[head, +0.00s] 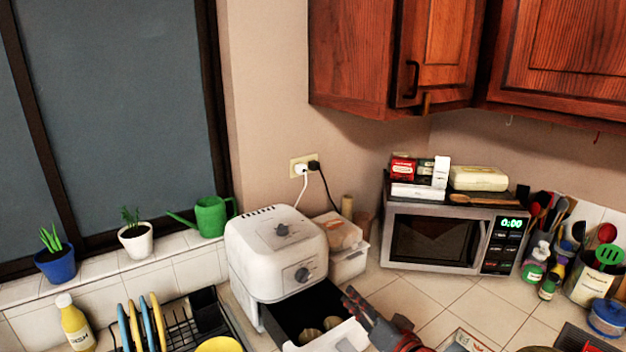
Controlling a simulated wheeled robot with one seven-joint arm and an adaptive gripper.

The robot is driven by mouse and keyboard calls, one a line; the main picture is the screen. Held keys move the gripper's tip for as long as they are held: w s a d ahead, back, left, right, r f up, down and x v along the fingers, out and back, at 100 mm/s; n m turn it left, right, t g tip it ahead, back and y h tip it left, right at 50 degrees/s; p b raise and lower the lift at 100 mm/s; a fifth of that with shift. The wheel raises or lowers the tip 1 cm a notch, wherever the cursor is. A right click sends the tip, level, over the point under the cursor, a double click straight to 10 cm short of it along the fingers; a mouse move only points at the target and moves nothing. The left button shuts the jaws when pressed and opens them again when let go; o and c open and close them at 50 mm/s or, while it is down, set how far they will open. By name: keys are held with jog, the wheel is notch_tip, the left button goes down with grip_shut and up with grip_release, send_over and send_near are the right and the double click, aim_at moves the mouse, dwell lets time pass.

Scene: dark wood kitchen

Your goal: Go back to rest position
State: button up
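My gripper (360,306) shows at the bottom middle, dark with reddish-orange parts behind it. It is at the right side of the open air fryer drawer (345,337), overlapping its edge in the picture; I cannot tell whether they touch. The view does not show whether the fingers are apart, and I see nothing clearly held between them. The white air fryer (275,250) stands on the counter left of my gripper. Its dark drawer is pulled out toward the front, with some brownish round items (312,335) inside.
A microwave (437,240) with boxes on top stands behind right. A white container (348,262) sits behind the fryer. A dish rack (180,325) is at left. Tiled counter (410,300) is clear before the microwave.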

jog(key=s+d+r+g+h, duration=0.35)
jog(key=s+d+h, duration=0.35)
jog(key=d, duration=0.3)
jog(key=s+a+n+g, duration=0.2)
jog(key=s+g, duration=0.3)
jog(key=s, duration=1.7)
jog(key=shift+s+a+f+g, duration=0.15)
jog(key=shift+s+f+g, duration=0.05)
jog(key=shift+f+g, duration=0.15)
